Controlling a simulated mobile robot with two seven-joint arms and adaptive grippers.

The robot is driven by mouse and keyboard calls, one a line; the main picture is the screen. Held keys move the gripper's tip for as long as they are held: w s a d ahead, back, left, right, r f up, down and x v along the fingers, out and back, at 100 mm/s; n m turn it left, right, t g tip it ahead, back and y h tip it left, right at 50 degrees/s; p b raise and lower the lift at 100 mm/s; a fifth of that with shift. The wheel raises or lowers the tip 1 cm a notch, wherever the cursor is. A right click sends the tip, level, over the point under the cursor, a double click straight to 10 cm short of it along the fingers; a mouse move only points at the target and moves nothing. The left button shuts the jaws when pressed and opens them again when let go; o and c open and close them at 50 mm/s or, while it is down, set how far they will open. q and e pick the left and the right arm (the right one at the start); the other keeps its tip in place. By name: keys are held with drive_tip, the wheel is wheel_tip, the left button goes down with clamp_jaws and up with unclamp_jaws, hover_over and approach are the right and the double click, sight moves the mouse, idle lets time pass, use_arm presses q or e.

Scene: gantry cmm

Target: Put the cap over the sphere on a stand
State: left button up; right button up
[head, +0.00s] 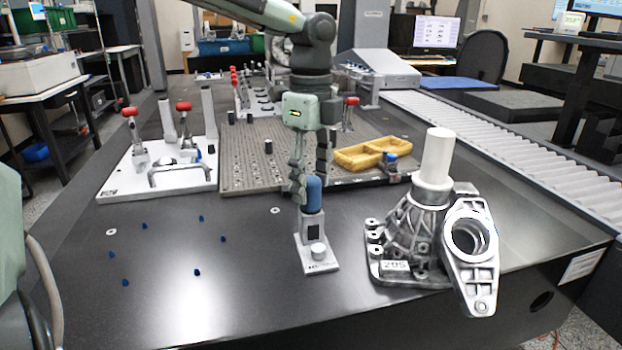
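A blue cap (314,194) stands upright on top of a short grey post on a small white stand (318,266), near the middle of the table. No sphere shows; the cap hides whatever is at the top of the post. My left gripper (311,188) comes down from above at the cap. Its fingers are parted; one lies along the cap's left side, the other is partly hidden behind the cap. I cannot tell whether they press on it. My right gripper is not in view.
A large metal casting with a white cylinder (437,158) stands close on the right. A perforated plate (250,178) with a yellow tray (362,159) lies behind. A white clamp fixture (140,184) is at left. The dark table (160,290) at front left is mostly clear.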

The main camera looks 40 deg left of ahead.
sight(311, 178)
use_arm(q)
drive_tip(key=shift+r, duration=0.1)
wheel_tip(311, 178, up, 12)
idle(0.6)
idle(0.5)
